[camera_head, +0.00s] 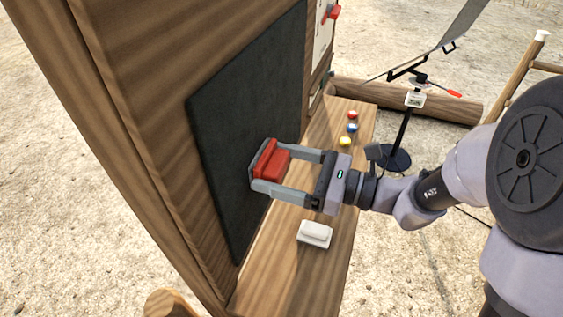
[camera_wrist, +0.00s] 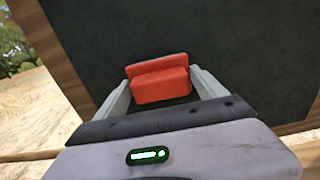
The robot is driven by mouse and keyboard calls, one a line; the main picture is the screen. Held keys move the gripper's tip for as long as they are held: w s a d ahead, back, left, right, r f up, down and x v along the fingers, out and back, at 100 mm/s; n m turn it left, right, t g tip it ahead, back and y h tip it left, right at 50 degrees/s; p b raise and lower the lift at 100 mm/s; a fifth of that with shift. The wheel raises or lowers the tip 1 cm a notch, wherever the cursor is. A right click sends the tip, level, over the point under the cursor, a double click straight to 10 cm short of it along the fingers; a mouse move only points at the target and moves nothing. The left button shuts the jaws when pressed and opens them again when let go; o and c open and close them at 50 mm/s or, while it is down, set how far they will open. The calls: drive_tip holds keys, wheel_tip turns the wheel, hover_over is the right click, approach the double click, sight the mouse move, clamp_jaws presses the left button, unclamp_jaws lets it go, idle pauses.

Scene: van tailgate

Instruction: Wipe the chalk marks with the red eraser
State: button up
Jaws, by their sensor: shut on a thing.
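The red eraser (camera_head: 272,160) is held between the two fingers of my gripper (camera_head: 272,168), which is shut on it. It is at the dark chalkboard (camera_head: 237,118), with its grey pad side toward the board. I cannot tell whether the pad touches the board. In the wrist view the eraser (camera_wrist: 159,80) sits between the fingertips (camera_wrist: 161,88) in front of the dark board (camera_wrist: 240,50). I can make out no clear chalk marks in either view; the gripper and eraser hide part of the board.
A wooden shelf (camera_head: 285,262) runs below the board. On it lie a white block (camera_head: 315,233) and small red, blue and yellow balls (camera_head: 345,141). A black stand (camera_head: 401,130) and a log (camera_head: 440,108) are behind. A red object (camera_head: 331,12) is at the upper panel.

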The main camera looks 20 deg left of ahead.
drive_tip(key=shift+s+d+b, duration=0.15)
drive_tip(key=shift+d+b, duration=0.1)
drive_tip(key=shift+d, duration=1.2)
drive_tip(key=shift+s+d+b, duration=0.1)
drive_tip(key=shift+d+b, duration=0.1)
drive_tip(key=shift+d, duration=1.25)
drive_tip(key=d, duration=0.3)
drive_tip(key=shift+s, duration=0.1)
drive_tip(key=shift+f, duration=0.1)
